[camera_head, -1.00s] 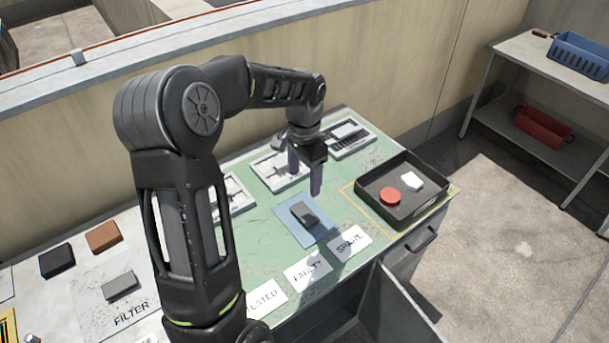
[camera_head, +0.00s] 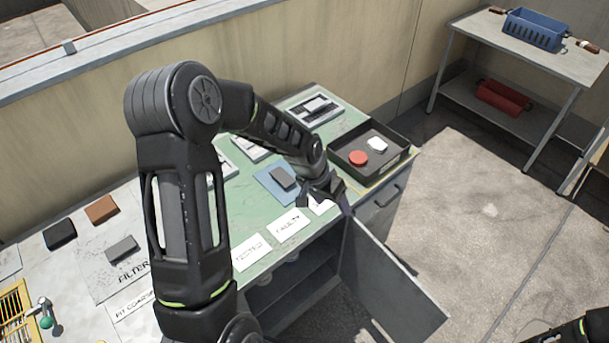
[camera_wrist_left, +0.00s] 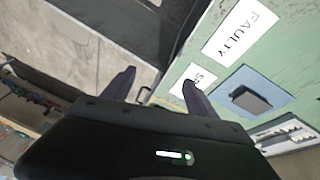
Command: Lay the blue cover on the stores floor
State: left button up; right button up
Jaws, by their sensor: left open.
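No item that I can surely call the blue cover shows. The one flat blue piece is a square pad (camera_head: 265,179) on the green bench top, with a grey block (camera_head: 283,177) on it; both show in the wrist view too. Under the bench is a cabinet (camera_head: 305,292) with a shelf inside and its grey door (camera_head: 385,275) swung open. I cannot tell whether this is the stores. My left gripper (camera_head: 325,202) is at the bench's front edge by the SPARE card, above the door's top. It is open and empty between its fingers (camera_wrist_left: 156,88). My right gripper is out of view.
A black tray (camera_head: 340,158) with a red disc and a white piece stands at the bench's right end. The FAULTY (camera_head: 288,225) and TESTED cards lie along the front. A side table (camera_head: 575,66) holds a blue basket (camera_head: 535,30). Open concrete floor (camera_head: 470,215) lies to the right.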

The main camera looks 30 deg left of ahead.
pick_arm(q)
jog(key=s+d+f+n+h+b, duration=0.15)
jog(key=s+d+f, duration=0.25)
jog(key=d+f, duration=0.5)
jog(key=s+d+f+g+b, duration=0.1)
jog(key=s+d+f+b, duration=0.2)
jog(key=s, duration=0.7)
jog(key=s+d+f+g+b, duration=0.1)
jog(key=s+d+f+b, duration=0.2)
jog(key=s+d+f, duration=0.4)
notch_tip(320, 180, down, 5)
jog(key=s+n, duration=0.1)
jog(key=s, duration=0.1)
jog(key=shift+s+d+f+g, duration=0.15)
jog(key=shift+s+d+g, duration=0.25)
jog(key=shift+h, duration=0.25)
jog(key=shift+c, duration=0.5)
